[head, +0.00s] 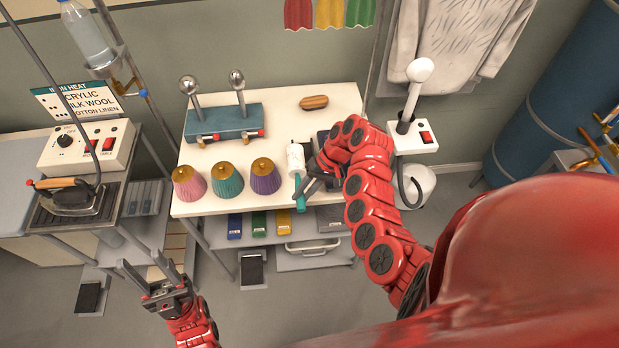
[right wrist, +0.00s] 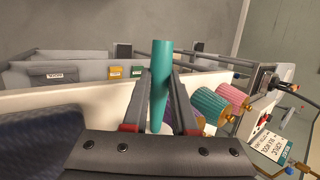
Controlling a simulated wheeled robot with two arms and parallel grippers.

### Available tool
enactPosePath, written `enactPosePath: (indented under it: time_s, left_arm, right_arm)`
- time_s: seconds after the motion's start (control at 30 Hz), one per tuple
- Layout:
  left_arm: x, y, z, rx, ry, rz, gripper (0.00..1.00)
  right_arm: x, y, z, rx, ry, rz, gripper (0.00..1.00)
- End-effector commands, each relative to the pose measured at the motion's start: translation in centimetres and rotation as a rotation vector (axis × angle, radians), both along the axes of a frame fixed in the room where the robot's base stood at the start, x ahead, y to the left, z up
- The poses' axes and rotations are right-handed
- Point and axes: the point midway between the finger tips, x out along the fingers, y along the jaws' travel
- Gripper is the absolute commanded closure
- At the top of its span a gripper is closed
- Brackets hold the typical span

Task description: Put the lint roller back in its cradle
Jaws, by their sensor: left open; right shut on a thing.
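The lint roller has a white roll (head: 295,157) and a teal handle (head: 299,194), at the front right of the white table (head: 285,115). My right gripper (head: 304,187) is shut on the teal handle. In the right wrist view the handle (right wrist: 161,75) stands between the two fingers (right wrist: 162,98). My left gripper (head: 143,264) is open and empty, low in front of the table. I cannot make out the cradle for certain; a dark object (head: 323,139) right of the roll is partly hidden by my right arm.
Pink (head: 188,183), teal (head: 227,180) and purple (head: 264,176) cones stand left of the roller. A blue-grey block with two ball-topped posts (head: 224,124) and a wooden brush (head: 314,102) are behind. A white box with a wand (head: 412,137) is right of the table.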

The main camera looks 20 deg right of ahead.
Motion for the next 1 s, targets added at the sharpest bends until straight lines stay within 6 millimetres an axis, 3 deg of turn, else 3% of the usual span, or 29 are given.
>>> enactPosePath:
  time_s: [0.03,0.47,0.87,1.0]
  left_arm:
    - [0.0,0.0,-1.7,0.000,0.000,0.000,0.50]
    - [0.0,0.0,-9.1,0.000,0.000,0.000,0.50]
    - [0.0,0.0,-10.3,0.000,0.000,0.000,0.50]
    - [0.0,0.0,-9.1,0.000,-0.001,0.000,0.50]
  right_arm:
    - [0.7,-0.6,-1.0,-0.007,-0.002,0.004,1.00]
    - [5.9,-4.1,-1.3,-0.004,-0.001,-0.002,1.00]
    - [7.8,-5.3,-1.1,-0.001,0.000,0.002,1.00]
    - [7.7,-5.4,-2.1,0.005,0.006,-0.003,1.00]
